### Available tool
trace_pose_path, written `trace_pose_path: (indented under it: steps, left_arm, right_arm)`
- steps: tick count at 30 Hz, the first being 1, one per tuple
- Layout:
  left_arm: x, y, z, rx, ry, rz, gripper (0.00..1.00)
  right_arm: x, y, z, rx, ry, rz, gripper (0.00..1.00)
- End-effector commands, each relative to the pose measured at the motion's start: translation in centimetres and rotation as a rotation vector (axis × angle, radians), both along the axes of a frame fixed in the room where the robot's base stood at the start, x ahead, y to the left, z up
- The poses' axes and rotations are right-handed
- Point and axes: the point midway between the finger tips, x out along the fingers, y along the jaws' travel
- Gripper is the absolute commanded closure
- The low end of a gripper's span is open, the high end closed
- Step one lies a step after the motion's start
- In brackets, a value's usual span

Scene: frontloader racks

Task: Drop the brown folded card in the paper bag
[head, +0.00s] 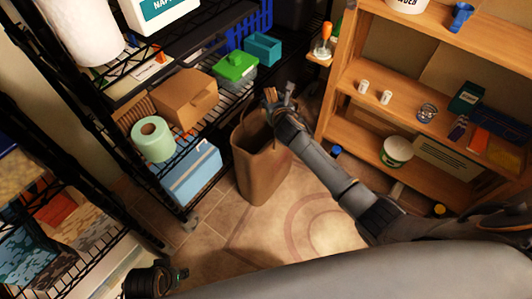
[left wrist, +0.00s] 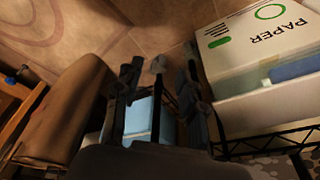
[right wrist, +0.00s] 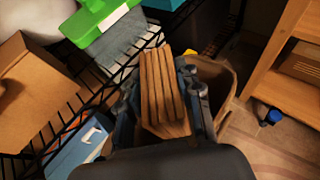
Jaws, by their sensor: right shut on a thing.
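The brown folded card (right wrist: 160,85) is a bundle of parallel folded brown layers, upright between the fingers of my right gripper (right wrist: 162,105). In the head view my right gripper (head: 280,100) is shut on the card (head: 269,95) at the top of the paper bag. The brown paper bag (head: 262,165) stands upright on the floor with its mouth up. Its rim also shows behind the card in the right wrist view (right wrist: 218,72). The bag's inside is mostly hidden. My left gripper (left wrist: 160,75) is open, low at the left and away from the bag.
A black wire rack on the left holds a cardboard box (head: 186,97), a green roll (head: 152,138), a blue box (head: 192,172) and a green-lidded container (head: 235,66). A wooden shelf (head: 400,115) stands at the right. Tiled floor (head: 300,225) is open before the bag.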

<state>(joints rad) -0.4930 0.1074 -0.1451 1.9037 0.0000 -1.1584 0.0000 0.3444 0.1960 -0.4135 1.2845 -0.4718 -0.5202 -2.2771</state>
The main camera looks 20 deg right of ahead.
Motion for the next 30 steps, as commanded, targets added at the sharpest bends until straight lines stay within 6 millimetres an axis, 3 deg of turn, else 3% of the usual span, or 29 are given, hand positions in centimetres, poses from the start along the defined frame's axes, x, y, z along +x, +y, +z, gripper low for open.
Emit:
trace_pose_path:
  steps: [18, 30]
  left_arm:
    - [0.0, 0.2, 8.9, -0.002, -0.05, 0.008, 0.6]
    - [-0.6, 0.3, 11.1, -0.002, -0.057, 0.009, 0.6]
  right_arm:
    - [0.0, 0.0, -2.3, 0.002, 0.0, 0.0, 0.96]
    - [0.0, 0.0, -2.6, 0.001, 0.0, 0.001, 0.96]
